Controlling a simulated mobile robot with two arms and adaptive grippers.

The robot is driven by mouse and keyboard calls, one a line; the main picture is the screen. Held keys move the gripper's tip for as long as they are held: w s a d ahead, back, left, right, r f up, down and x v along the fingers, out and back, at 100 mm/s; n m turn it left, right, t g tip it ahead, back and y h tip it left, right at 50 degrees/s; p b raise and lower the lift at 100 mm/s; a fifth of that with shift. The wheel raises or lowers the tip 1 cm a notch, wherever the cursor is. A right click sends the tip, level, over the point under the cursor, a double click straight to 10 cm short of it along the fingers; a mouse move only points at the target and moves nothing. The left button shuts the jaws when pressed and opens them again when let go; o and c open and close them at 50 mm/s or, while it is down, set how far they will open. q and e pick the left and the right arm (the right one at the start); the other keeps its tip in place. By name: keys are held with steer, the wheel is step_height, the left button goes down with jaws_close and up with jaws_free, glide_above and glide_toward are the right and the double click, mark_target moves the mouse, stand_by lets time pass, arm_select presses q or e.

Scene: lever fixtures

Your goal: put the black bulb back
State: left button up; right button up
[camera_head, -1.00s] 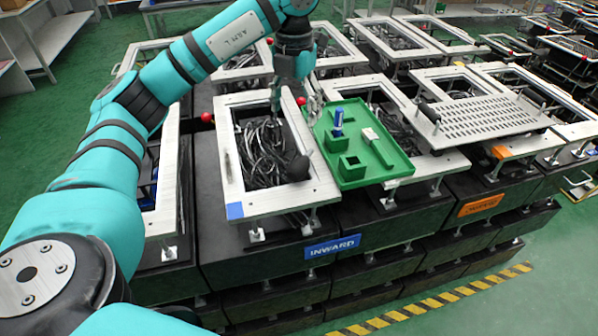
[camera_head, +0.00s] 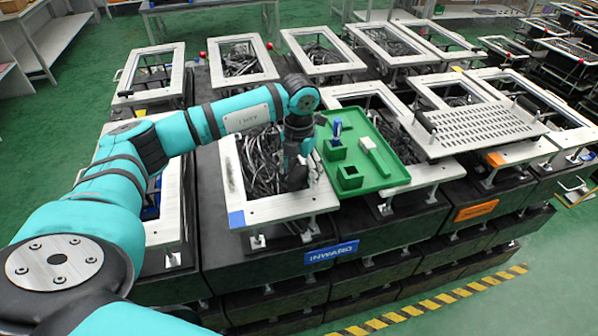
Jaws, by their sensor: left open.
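The black bulb (camera_head: 296,180) is a dark rounded shape at the front right of a white-framed opening full of dark cables. My left gripper (camera_head: 293,165) points down directly over it and hides most of it. The gripper is open, with its tips at or very near the bulb; whether they touch it cannot be told. A green tray (camera_head: 392,160) sits just right of the gripper. It holds a blue piece (camera_head: 337,129) standing in a green holder, a white block (camera_head: 367,144) and an empty-looking green square holder (camera_head: 349,176). My right gripper is out of view.
The white frame (camera_head: 273,210) surrounds the cables under the gripper. A blue "INWARD" label (camera_head: 331,252) is on the black front below. A perforated grey plate (camera_head: 478,126) lies to the right. More cable-filled frames stand behind. Green floor is free in front.

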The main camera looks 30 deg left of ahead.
arm_select(q)
steer(key=shift+f, duration=0.55)
steer(key=c, duration=1.3)
steer(key=shift+r, duration=0.1)
steer(key=shift+r, duration=0.1)
